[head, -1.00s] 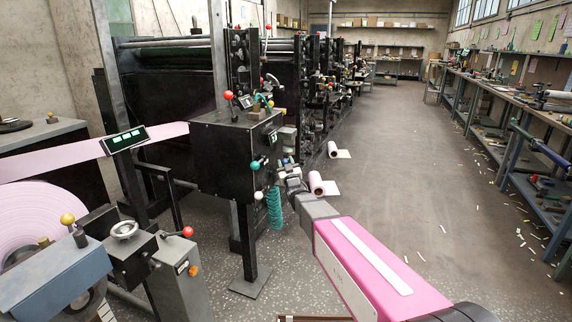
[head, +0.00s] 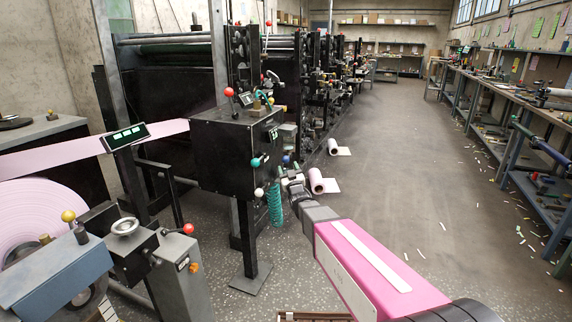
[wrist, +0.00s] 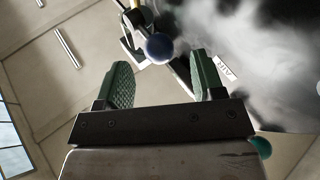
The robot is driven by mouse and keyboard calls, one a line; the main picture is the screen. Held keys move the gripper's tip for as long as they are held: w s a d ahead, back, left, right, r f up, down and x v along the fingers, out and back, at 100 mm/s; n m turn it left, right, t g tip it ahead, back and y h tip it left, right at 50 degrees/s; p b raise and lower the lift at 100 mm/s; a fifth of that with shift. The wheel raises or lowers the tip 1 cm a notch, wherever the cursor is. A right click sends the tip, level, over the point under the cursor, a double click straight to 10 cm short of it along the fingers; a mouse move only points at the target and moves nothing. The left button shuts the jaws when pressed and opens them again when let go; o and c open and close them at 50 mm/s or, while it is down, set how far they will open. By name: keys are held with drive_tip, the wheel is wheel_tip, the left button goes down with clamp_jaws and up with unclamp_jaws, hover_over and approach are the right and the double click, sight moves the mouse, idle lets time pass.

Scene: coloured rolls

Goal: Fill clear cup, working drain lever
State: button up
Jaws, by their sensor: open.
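My gripper (wrist: 158,78) is open, with its two green ridged fingers apart and nothing between them. In the head view my gripper (head: 284,180) is small and partly blended with fittings beside that box. I cannot make out a clear cup in either view.
The box carries a red knob (head: 229,92), a teal knob (head: 255,162) and a white knob (head: 259,193). A teal coiled hose (head: 275,205) hangs below. Paper rolls (head: 317,181) lie on the floor behind my arm. The aisle floor to the right is mostly clear.

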drive_tip(key=v, duration=0.5)
drive_tip(key=shift+s, duration=0.35)
drive_tip(key=shift+f, duration=0.1)
idle(0.3)
